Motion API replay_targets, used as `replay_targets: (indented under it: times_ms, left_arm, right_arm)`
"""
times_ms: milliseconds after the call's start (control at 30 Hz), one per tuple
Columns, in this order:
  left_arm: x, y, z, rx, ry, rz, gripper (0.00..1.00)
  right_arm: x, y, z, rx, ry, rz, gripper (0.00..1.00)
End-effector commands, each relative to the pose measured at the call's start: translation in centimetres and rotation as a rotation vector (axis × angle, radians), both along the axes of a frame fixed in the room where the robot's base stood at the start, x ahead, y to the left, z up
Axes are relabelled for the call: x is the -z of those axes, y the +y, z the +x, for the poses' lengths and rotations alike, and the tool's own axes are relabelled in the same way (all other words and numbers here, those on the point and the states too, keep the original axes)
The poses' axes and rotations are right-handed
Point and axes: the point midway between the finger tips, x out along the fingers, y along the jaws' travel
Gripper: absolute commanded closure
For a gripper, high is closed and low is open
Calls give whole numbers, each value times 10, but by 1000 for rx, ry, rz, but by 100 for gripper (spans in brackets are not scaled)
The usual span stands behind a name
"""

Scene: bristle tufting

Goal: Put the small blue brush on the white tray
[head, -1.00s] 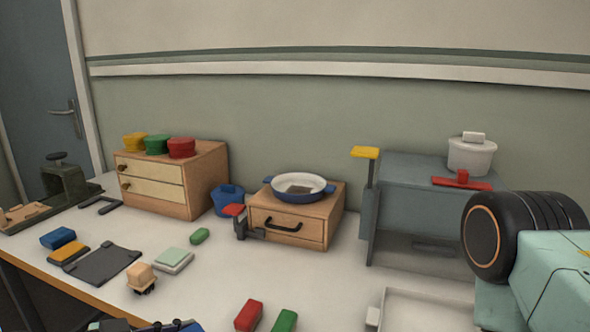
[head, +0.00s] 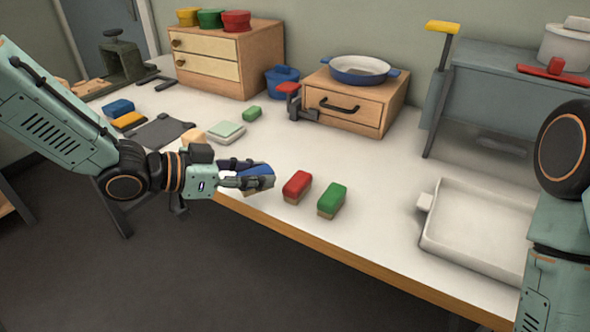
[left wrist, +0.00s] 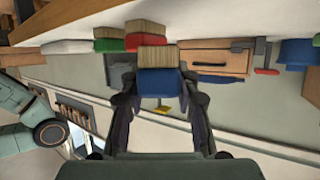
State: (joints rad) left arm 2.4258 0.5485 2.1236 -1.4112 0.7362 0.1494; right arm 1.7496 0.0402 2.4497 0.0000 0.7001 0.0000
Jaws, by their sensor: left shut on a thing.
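The small blue brush (head: 261,172) has a blue back and tan bristles. My left gripper (head: 247,178) is shut on it near the table's front edge, left of the red brush. In the left wrist view the blue brush (left wrist: 160,82) sits between the two fingers, its tan bristles showing above the blue part. The white tray (head: 478,232) is a shallow, empty tray with raised rims at the right of the table, well apart from the brush. My right arm shows at the right edge, but its gripper is out of view.
A red brush (head: 297,186) and a green brush (head: 332,199) stand on the table between the held brush and the tray. A wooden drawer box (head: 345,115) with a blue pan (head: 362,70) is behind. The table between the green brush and tray is clear.

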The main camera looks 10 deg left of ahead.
Motion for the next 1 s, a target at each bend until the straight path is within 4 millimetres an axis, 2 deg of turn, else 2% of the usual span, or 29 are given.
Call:
replay_targets:
  times_ms: [100,400,667,833,1000]
  left_arm:
    - [-7,-4,24,-77,-4,6,98]
    - [-40,-11,76,-320,-7,8,98]
    - [-63,2,100,-504,-3,0,98]
    - [-62,5,102,-538,-1,1,98]
    - [-37,5,102,-539,2,0,98]
  right_arm:
    - [11,0,0,0,0,0,60]
    - [23,0,0,0,0,0,60]
    - [22,0,0,0,0,0,60]
    - [24,0,0,0,0,0,60]
    - [36,0,0,0,0,0,60]
